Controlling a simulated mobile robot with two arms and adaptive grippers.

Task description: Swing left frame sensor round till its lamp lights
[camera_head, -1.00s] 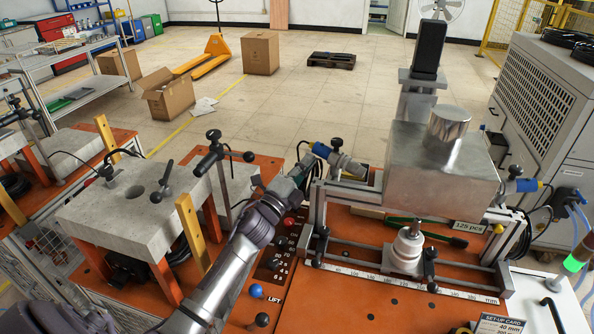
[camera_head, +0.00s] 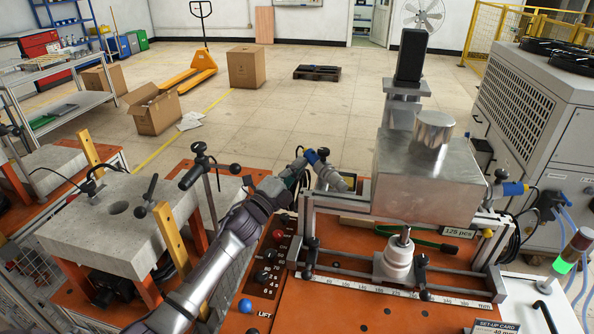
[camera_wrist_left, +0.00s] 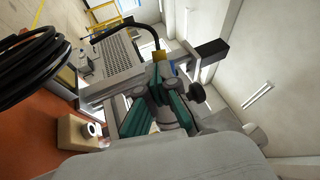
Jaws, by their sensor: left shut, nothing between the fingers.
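The left frame sensor (camera_head: 328,172) is a silver barrel with a blue rear end, mounted at the upper left corner of the metal frame (camera_head: 309,222). It points down to the right in the head view. My left gripper (camera_head: 299,172) is shut and empty, close beside the sensor's blue end. In the left wrist view its teal fingers (camera_wrist_left: 155,116) are close to the sensor's body, below a yellow part with a black cable; I cannot tell whether they touch. I cannot make out a lit lamp on the left sensor. My right gripper is not in view.
A white insulator with a metal tip (camera_head: 397,260) stands inside the frame. Control knobs (camera_head: 268,265) lie beside my left forearm. A stack light (camera_head: 563,265) glows green.

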